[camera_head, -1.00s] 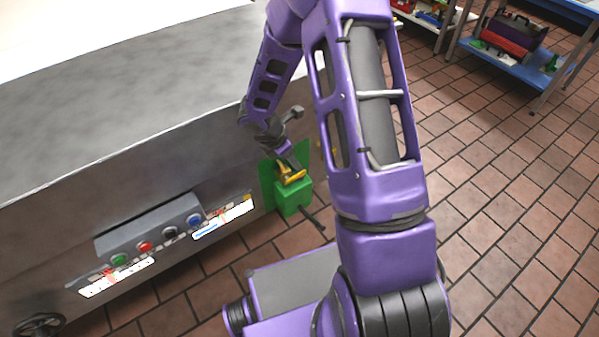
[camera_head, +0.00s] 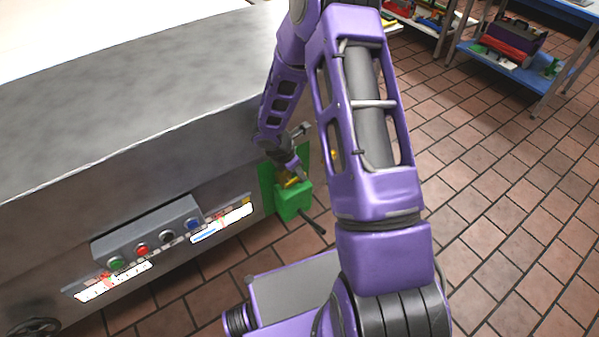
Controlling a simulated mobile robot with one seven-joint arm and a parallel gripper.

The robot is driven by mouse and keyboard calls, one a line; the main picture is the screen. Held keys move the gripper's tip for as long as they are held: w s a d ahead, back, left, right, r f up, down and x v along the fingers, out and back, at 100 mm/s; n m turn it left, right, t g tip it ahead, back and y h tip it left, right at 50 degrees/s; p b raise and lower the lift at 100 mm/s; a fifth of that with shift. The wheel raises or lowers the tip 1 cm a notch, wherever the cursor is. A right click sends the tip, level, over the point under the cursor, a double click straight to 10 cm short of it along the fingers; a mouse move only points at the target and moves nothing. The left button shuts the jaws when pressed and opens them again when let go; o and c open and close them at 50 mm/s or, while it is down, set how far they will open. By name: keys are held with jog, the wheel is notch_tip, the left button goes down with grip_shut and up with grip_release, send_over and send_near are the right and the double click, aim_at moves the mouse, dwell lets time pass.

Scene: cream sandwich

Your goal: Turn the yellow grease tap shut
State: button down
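The yellow grease tap (camera_head: 289,182) sits on top of a green box (camera_head: 293,203) at the right end of the metal machine's front. A green plate (camera_head: 266,187) stands behind the box. My gripper (camera_head: 293,176) reaches down from above and is right at the tap, covering part of it. The fingers are small and partly hidden, so I cannot tell whether they are around the tap or only touching it.
The large grey metal machine (camera_head: 120,170) fills the left. Its front carries a button box (camera_head: 150,236), and a black handwheel (camera_head: 38,327) is at bottom left. A blue shelf (camera_head: 520,68) stands at upper right. The brick-tiled floor at right is clear.

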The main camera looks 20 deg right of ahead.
jog(key=shift+r, duration=0.1)
jog(key=shift+d+y+p, duration=0.1)
jog(key=shift+y+p, duration=0.2)
jog(key=shift+p, duration=0.45)
jog(key=shift+y+p, duration=0.4)
jog(key=shift+p, duration=0.3)
jog(key=shift+f, duration=0.4)
jog(key=c, duration=1)
grip_release()
jog(key=shift+g, duration=0.3)
